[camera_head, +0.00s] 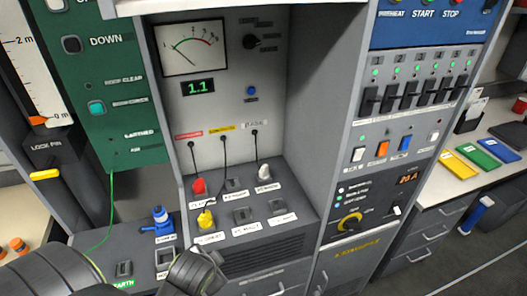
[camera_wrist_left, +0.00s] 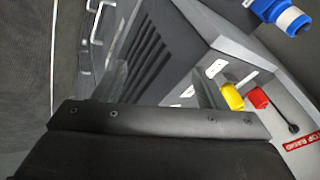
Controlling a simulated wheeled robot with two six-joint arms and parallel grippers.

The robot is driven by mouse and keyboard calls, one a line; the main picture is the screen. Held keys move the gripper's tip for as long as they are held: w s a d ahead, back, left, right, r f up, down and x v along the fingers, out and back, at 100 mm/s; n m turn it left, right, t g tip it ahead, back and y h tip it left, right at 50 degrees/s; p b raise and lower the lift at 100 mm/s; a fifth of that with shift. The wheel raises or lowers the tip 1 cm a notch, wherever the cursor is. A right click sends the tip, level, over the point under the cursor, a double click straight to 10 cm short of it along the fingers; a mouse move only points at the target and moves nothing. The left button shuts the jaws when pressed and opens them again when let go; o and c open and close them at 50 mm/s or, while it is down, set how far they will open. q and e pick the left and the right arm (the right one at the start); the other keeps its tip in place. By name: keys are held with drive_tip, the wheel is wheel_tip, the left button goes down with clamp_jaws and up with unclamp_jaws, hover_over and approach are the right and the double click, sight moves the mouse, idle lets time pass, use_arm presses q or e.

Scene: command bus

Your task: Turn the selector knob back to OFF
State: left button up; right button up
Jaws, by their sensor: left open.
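A black selector knob (camera_head: 251,42) is on the grey meter panel, right of the dial meter (camera_head: 193,46). Its small labels are too blurred to read. A second, yellow-ringed knob (camera_head: 349,222) is on the lower right panel, below the 20 A display. My left arm comes in at the bottom left of the head view, well below the black knob. In the left wrist view, my left gripper (camera_wrist_left: 160,85) is open and empty, its fingers apart. Neither knob shows in that view. My right gripper is not in view.
Black levers (camera_head: 411,92) line the right panel.

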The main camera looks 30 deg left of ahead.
use_arm(q)
drive_tip(key=w+r+m+t, duration=0.1)
drive_tip(key=w+r+m, duration=0.1)
drive_tip(key=w, duration=0.2)
drive_tip(key=w+a+r+m+t+y, duration=0.1)
drive_tip(key=w+r+m, duration=0.1)
drive_tip(key=w+r, duration=0.1)
drive_tip(key=w+r+m+y, duration=0.1)
drive_tip(key=w+r+m, duration=0.1)
drive_tip(key=w, duration=0.3)
drive_tip(key=shift+w+a+r+t, duration=0.25)
drive_tip(key=shift+r+t, duration=0.05)
drive_tip(key=shift+t, duration=0.1)
drive_tip(key=w+r+m+t+y, duration=0.25)
drive_tip(key=w+r+m, duration=0.25)
drive_tip(key=w+r, duration=0.35)
drive_tip(key=m+t+y, duration=0.1)
drive_tip(key=m+y, duration=0.5)
drive_tip(key=m, duration=0.4)
approach(253, 44)
drive_tip(key=p+x, duration=0.5)
drive_tip(key=x, duration=0.3)
drive_tip(key=shift+w+a+r+p, duration=0.15)
drive_tip(key=shift+a+p, duration=0.1)
drive_tip(key=shift+p, duration=0.1)
drive_tip(key=shift+w+a+t, duration=0.25)
drive_tip(key=shift+w+a, duration=0.15)
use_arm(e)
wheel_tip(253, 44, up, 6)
